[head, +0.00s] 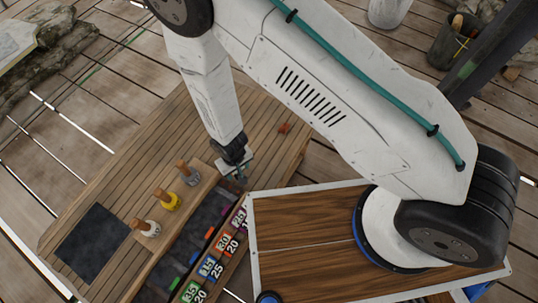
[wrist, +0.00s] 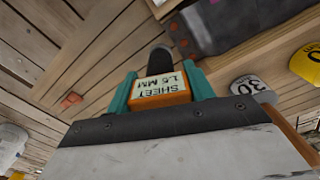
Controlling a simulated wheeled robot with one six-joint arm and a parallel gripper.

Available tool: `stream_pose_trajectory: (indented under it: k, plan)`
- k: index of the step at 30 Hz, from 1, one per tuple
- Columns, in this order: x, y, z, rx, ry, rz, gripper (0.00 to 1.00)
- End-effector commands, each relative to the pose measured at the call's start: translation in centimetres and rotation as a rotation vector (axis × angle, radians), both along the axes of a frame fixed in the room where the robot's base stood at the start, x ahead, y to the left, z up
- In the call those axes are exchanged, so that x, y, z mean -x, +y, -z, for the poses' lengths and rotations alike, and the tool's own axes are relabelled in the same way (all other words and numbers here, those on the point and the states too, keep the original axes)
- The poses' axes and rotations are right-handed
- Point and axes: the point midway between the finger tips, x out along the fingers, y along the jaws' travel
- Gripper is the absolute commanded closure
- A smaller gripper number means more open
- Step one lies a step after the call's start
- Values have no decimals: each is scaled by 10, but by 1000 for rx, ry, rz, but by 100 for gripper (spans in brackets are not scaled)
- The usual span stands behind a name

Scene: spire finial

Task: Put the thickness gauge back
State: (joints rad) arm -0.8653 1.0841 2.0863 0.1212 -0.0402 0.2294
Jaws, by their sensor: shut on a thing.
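The thickness gauge (wrist: 160,90) is an orange block with a white label reading "SHEET 1.5 MM", upside down in the wrist view. A dark rounded part (wrist: 160,60) shows just beyond it. My gripper (wrist: 165,82) has teal fingers closed on both sides of the orange block. In the head view my gripper (head: 238,168) is over the wooden bench (head: 135,150), near the end of a dark slotted tray (head: 200,222). The gauge is hard to make out there. The tray has coloured tabs and number labels such as 20, 25 and 30 along its side.
A wooden rack (head: 168,222) beside the tray holds grey (head: 188,174), yellow (head: 167,200) and white (head: 147,228) pieces with wooden handles. A black mat (head: 92,243) lies at the bench's left end. A small orange-red item (head: 284,128) lies on otherwise clear bench.

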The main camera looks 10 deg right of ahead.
Motion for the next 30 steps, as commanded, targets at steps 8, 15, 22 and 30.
stream_pose_trajectory:
  k: [8, 15, 22, 30]
  plan:
    - [-37, -46, 7, 2, 1, 7, 79]
    - [-77, -92, 12, 0, 0, 5, 79]
    - [-94, -113, 15, 0, 1, 0, 79]
    - [-99, -122, 37, 2, 3, -1, 79]
